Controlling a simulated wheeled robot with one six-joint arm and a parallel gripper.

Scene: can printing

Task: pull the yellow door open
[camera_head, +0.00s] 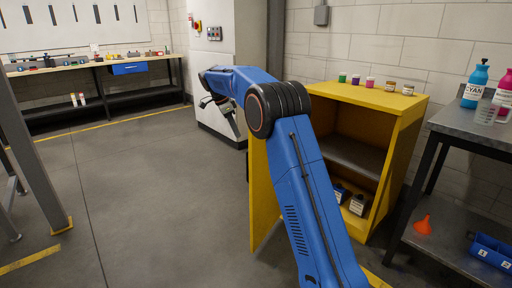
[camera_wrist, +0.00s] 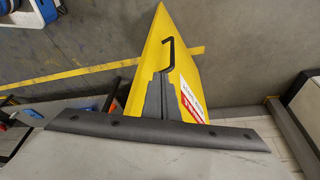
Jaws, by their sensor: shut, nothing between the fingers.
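In the wrist view the door (camera_wrist: 151,50) fills the upper middle, with a black bar handle (camera_wrist: 169,43) and a red and white label. My gripper (camera_wrist: 166,73) is shut and empty, its grey fingertips over the door just below the handle in the picture. I cannot tell whether they touch the door.
Small jars (camera_head: 370,82) stand on the cabinet top. A grey metal table (camera_head: 470,128) with bottles is at the right. A white machine (camera_head: 216,120) stands behind my arm.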

